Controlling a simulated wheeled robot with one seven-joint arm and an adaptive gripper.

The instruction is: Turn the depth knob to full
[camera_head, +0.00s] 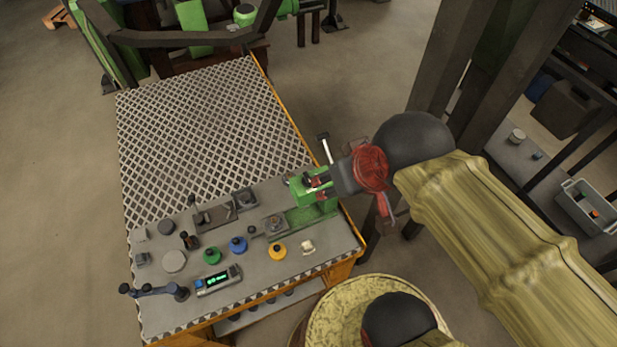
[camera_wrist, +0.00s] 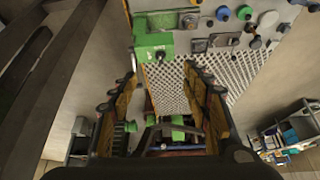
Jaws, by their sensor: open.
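The control panel (camera_head: 190,318) is the grey near end of a table. Round knobs stand on it: a green knob (camera_head: 212,256), a blue knob (camera_head: 238,245) and a yellow knob (camera_head: 277,251). I cannot read any label, so I cannot tell which one is the depth knob. In the wrist view the blue knob (camera_wrist: 223,13) and green knob (camera_wrist: 244,12) show at the top. My gripper (camera_wrist: 162,72) is open and empty, its fingers spread above the table. In the head view my gripper (camera_head: 318,184) is at the panel's right edge, beyond the knobs, apart from them.
A green fixture (camera_head: 315,212) stands at the panel's right edge by my gripper; it also shows in the wrist view (camera_wrist: 153,40). A small box with a lit green display (camera_head: 218,280) and a dark lever (camera_head: 155,291) are at the front. The white mesh surface (camera_head: 200,130) behind is clear.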

